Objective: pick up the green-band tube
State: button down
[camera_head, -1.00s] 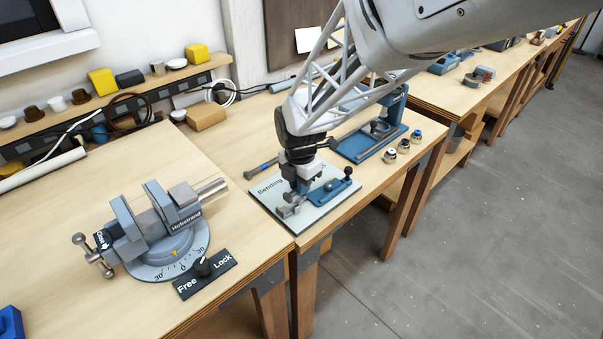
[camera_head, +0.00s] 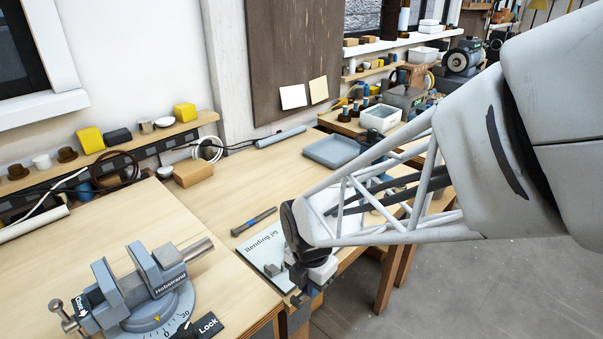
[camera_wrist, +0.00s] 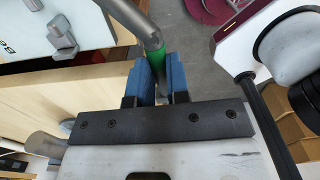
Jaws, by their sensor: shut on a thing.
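The green-band tube (camera_wrist: 153,56) shows in the wrist view as a grey tube with a green band. It runs from the top edge down to my gripper (camera_wrist: 158,80). The two blue jaws are shut on it at the green band, and its lower end is largely hidden between them. In the head view my gripper (camera_head: 312,290) is low at the front edge of the bench, beside the bending jig plate (camera_head: 262,252). I cannot make out the green-band tube in that view.
A grey vise (camera_head: 150,285) stands left on the bench. A blue-banded tube (camera_head: 254,222) lies behind the jig plate. A grey tray (camera_head: 332,150) and a cardboard box (camera_head: 193,172) are farther back. In the wrist view, grey floor lies beyond the bench edge.

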jog(key=shift+s+d, duration=0.25)
jog(key=shift+s, duration=0.4)
dwell(0.3)
